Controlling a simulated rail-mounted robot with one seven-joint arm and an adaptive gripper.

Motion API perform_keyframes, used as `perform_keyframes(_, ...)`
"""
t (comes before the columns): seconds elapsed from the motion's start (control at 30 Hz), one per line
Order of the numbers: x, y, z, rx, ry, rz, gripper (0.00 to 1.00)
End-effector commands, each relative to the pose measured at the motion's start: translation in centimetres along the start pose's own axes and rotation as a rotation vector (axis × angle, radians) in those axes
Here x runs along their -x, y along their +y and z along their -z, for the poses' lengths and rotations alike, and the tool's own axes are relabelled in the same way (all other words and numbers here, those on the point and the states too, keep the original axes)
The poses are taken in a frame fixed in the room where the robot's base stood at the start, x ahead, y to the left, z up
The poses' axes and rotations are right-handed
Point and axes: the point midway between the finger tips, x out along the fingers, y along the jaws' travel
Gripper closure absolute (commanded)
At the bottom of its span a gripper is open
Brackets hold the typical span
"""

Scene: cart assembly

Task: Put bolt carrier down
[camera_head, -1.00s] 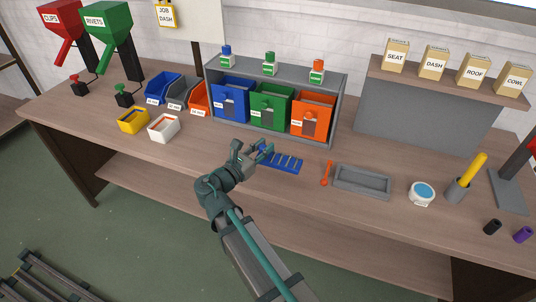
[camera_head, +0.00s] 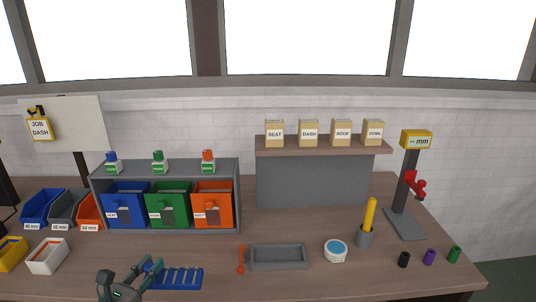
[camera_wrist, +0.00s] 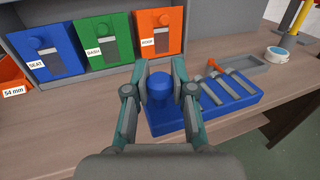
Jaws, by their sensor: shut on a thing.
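The blue bolt carrier (camera_head: 178,278) is at the front of the bench, left of the grey tray, with several grey bolts lying across its slots. In the wrist view the carrier (camera_wrist: 238,112) has a round blue knob (camera_wrist: 158,88) at its left end. My gripper (camera_wrist: 155,92) has its two fingers on either side of this knob, shut on it. In the head view my gripper (camera_head: 138,280) is at the carrier's left end. The carrier looks level and at or close to the bench top; I cannot tell whether it touches.
Blue (camera_head: 126,205), green (camera_head: 168,204) and orange (camera_head: 212,203) bins stand behind the carrier. An orange tool (camera_head: 241,259) and a grey tray (camera_head: 278,257) lie to its right. A white tub (camera_head: 335,251) and a white bin (camera_head: 47,256) are farther off.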

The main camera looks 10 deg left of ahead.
Motion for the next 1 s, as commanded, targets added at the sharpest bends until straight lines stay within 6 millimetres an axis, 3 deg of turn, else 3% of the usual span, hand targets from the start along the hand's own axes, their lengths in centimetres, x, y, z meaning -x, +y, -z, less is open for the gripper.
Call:
perform_keyframes(0.2, -0.2, -0.1, 0.8, -0.001, -0.001, 0.002, 1.00)
perform_keyframes(0.33, -0.7, 1.2, 1.6, -0.001, -0.001, 0.004, 1.00)
perform_keyframes(0.53, -2.1, 8.0, 2.0, -0.001, -0.002, -0.091, 1.00)
perform_keyframes(0.8, -2.7, 17.1, 0.4, 0.000, -0.002, -0.280, 1.00)
perform_keyframes(1.0, -2.4, 20.4, -0.3, 0.002, -0.002, -0.374, 1.00)
